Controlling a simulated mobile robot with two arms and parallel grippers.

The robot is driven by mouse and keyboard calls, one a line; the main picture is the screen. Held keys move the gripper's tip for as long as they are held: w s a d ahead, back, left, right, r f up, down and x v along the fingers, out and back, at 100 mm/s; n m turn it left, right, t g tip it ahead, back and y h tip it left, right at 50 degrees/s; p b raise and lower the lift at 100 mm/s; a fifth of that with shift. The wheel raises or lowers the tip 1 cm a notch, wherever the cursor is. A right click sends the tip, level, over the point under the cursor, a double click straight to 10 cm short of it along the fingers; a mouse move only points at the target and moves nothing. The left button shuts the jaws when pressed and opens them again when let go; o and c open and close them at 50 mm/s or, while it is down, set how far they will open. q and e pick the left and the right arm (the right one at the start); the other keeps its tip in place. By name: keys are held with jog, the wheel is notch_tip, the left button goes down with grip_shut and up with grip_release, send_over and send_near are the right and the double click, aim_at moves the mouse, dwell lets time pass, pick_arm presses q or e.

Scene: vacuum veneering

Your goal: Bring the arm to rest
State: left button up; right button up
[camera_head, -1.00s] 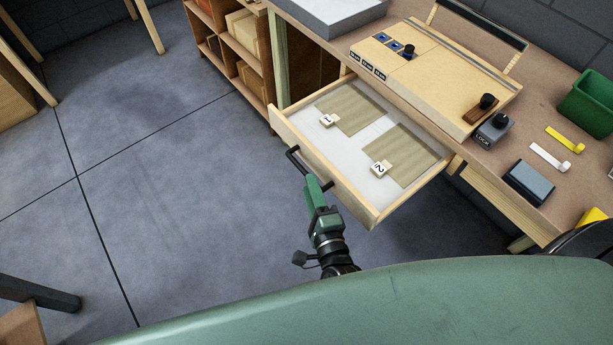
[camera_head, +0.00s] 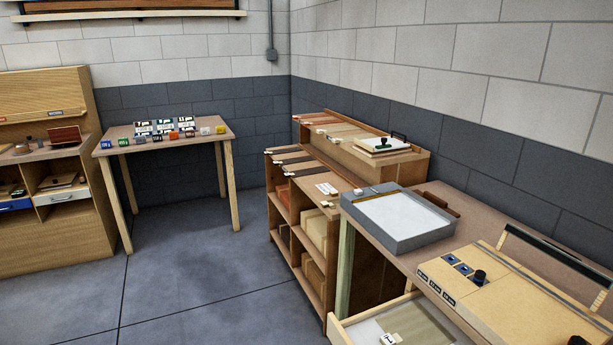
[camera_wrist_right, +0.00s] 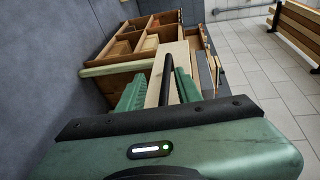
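My right gripper (camera_wrist_right: 160,90) shows in the right wrist view with its two green fingers apart. A black bar handle (camera_wrist_right: 167,75) stands between the fingers, with gaps beside it. The pale wooden drawer front (camera_wrist_right: 174,58) is just beyond. In the head view the open drawer (camera_head: 345,333) is cut off by the bottom edge, with part of a veneer sheet (camera_head: 428,322) and a numbered tag (camera_head: 390,338) in it. Neither gripper shows in the head view, and my left gripper is in no current view.
The workbench (camera_head: 465,208) carries a grey tray (camera_head: 400,222) and a wooden panel with knobs (camera_head: 520,300). A shelf unit (camera_head: 310,235) stands beside it. A small table (camera_head: 165,135) with several boxes and a cabinet (camera_head: 50,235) are at left. The floor (camera_head: 190,280) between is clear.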

jog(key=s+d+r+n+g+h, duration=0.1)
jog(key=s+d+n+g, duration=0.45)
jog(key=s+n, duration=0.35)
jog(key=s+d+r+n+g+h, duration=0.1)
jog(key=s+d+n+g, duration=0.3)
jog(key=s+n+g, duration=0.45)
notch_tip(320, 180, down, 26)
jog(key=n, duration=0.2)
jog(key=s+d+f+g, duration=0.1)
jog(key=s+d+f, duration=0.2)
jog(key=s+f, duration=1.3)
jog(key=shift+s+f, duration=0.3)
jog(key=shift+f, duration=0.1)
